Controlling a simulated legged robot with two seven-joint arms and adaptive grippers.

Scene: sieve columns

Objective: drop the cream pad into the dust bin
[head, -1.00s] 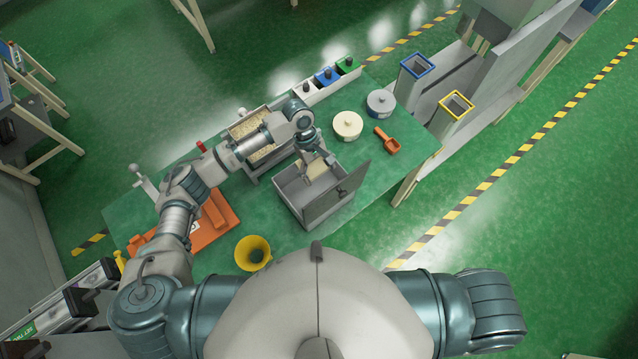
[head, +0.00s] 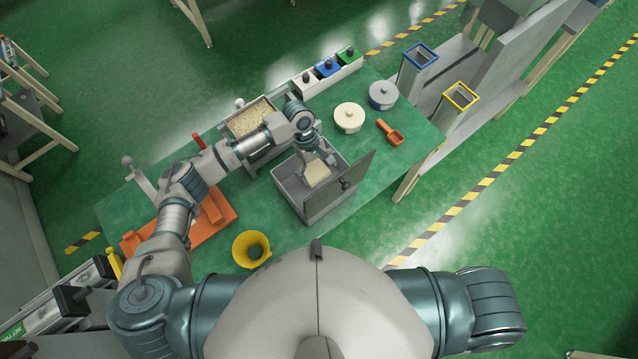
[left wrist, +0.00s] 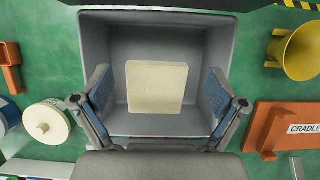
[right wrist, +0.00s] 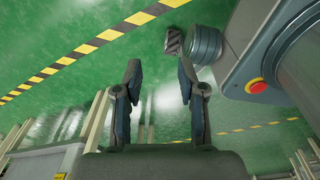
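The cream pad (head: 317,173) is a pale square inside the open grey dust bin (head: 323,207) on the green table. In the left wrist view the pad (left wrist: 156,87) appears flat within the bin walls (left wrist: 150,124), with a gap on both sides to the fingers. I cannot tell exactly how far it is above the bin's floor. My left gripper (head: 319,156) is open over the bin, its fingers (left wrist: 160,95) wide apart and not touching the pad. My right gripper (right wrist: 158,82) is open and empty, away from the table.
The bin's grey lid (head: 344,187) stands raised on its right side. A tray of grains (head: 250,118) sits behind left. A yellow funnel (head: 251,248) and an orange cradle (head: 212,222) are at left. A cream round pot (head: 349,118) and orange scoop (head: 391,132) stand at right.

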